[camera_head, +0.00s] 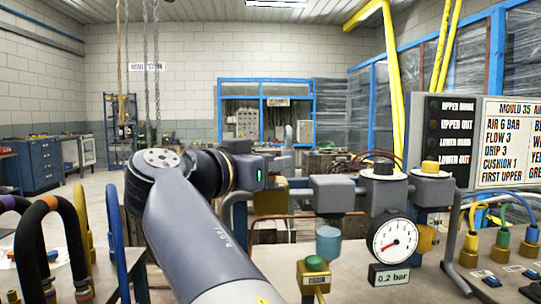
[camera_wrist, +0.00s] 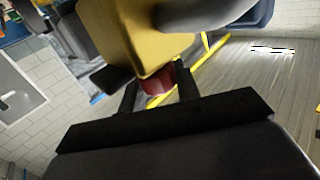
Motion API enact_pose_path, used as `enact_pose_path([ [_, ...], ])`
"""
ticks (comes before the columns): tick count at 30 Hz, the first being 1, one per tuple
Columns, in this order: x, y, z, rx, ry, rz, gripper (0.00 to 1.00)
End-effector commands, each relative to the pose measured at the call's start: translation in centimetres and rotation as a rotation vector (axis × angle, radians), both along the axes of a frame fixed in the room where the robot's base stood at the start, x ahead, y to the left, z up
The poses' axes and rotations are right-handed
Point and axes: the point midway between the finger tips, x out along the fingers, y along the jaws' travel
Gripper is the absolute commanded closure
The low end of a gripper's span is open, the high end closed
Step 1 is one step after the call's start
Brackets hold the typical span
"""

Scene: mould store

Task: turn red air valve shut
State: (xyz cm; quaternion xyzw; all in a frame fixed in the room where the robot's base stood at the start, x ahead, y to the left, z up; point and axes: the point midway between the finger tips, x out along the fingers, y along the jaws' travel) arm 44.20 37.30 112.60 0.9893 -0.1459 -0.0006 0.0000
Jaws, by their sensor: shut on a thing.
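In the wrist view my gripper (camera_wrist: 155,88) has its two dark fingers on either side of a small red part (camera_wrist: 158,82), the red air valve's handle. It is shut on this handle, just below a large yellow-brass block (camera_wrist: 140,35). Most of the red handle is hidden behind the block and fingers, so its angle cannot be told. In the head view my arm reaches in from the bottom, and my gripper (camera_head: 250,170) is at the left end of the grey pipework, beside a brass block (camera_head: 270,197). The red handle does not show there.
A round gauge (camera_head: 392,238) stands right of my arm, with a plate (camera_head: 389,275) reading 0.2 bar. Curved hoses (camera_head: 45,230) rise at the left. A sign board (camera_head: 507,140) stands at the right.

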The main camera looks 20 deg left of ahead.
Motion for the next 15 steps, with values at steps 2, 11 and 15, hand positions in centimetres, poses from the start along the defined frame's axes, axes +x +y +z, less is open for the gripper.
enact_pose_path([
  [2,-0.02,0.1,-0.13,-0.002,0.002,-0.003,0.92],
  [11,-0.02,0.07,-0.13,-0.002,0.002,-0.004,0.92],
  [15,-0.02,0.05,-0.1,-0.001,0.0,-0.004,0.59],
])
